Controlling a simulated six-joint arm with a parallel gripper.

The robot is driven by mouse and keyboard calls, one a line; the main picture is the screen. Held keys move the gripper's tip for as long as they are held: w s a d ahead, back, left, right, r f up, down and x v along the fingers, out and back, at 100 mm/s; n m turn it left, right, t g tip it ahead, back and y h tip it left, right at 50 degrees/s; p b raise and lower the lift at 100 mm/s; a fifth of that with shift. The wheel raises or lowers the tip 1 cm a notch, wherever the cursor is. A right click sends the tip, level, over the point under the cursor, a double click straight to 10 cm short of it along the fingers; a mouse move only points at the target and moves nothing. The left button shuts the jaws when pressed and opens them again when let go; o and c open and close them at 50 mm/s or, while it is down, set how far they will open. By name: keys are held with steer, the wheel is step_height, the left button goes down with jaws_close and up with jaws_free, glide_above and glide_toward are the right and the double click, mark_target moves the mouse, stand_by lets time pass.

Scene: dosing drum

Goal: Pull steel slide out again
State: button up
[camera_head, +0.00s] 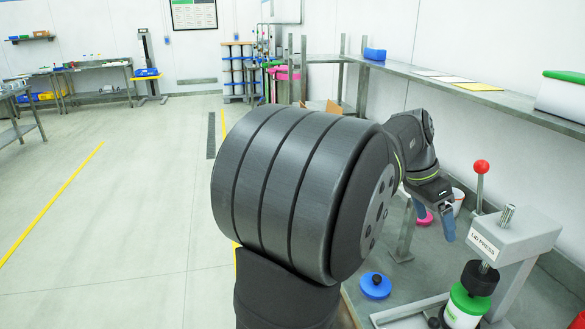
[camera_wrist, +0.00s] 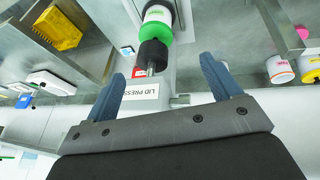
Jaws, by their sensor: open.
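I cannot make out a steel slide or a dosing drum in either view; my arm covers much of the bench in the head view. My gripper (camera_head: 447,228) is at the right in the head view, pointing down over the bench, with blue fingers. In the wrist view my gripper (camera_wrist: 165,78) has its two blue fingers wide apart. Nothing is held between them. The lid press (camera_head: 500,238) stands to the right of the gripper in the head view. The press (camera_wrist: 145,92) shows beyond the gap between the fingers in the wrist view.
A red-knobbed lever (camera_head: 481,168) rises by the press. A white jar with green top (camera_head: 466,305) stands under its black head. A blue-topped round item (camera_head: 375,285) lies left of it. A shelf (camera_head: 450,80) runs along the right wall.

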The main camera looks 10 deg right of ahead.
steer(key=c, duration=0.6)
steer(key=n+y, duration=0.3)
steer(key=y, duration=0.1)
glide_toward(435, 318)
steer(key=x, duration=0.9)
steer(key=shift+s+f, duration=0.15)
steer(key=shift+f, duration=0.2)
